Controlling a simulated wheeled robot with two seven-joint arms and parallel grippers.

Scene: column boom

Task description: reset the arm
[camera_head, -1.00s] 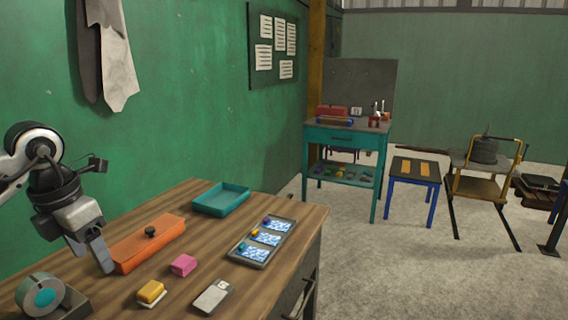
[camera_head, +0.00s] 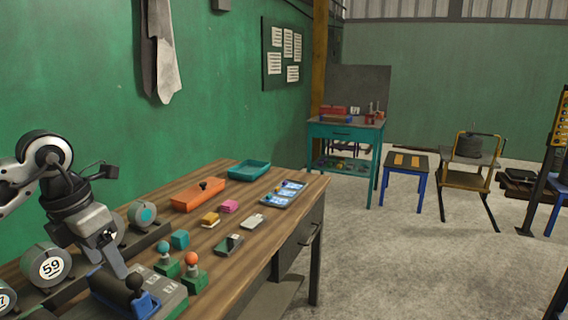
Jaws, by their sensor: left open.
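My left gripper (camera_head: 121,264) comes in from the left with its fingers pointing down. It is open with nothing visible between the fingers. I cannot tell whether the fingertips touch this box. My right gripper is not in view.
Grey numbered drums (camera_head: 48,265) line the bench's left side. Stands with a teal ball (camera_head: 164,247) and an orange ball (camera_head: 191,258) are near the gripper. An orange box (camera_head: 190,197), teal tray (camera_head: 248,170) and picture tray (camera_head: 283,195) lie farther back. Open floor (camera_head: 390,265) lies right.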

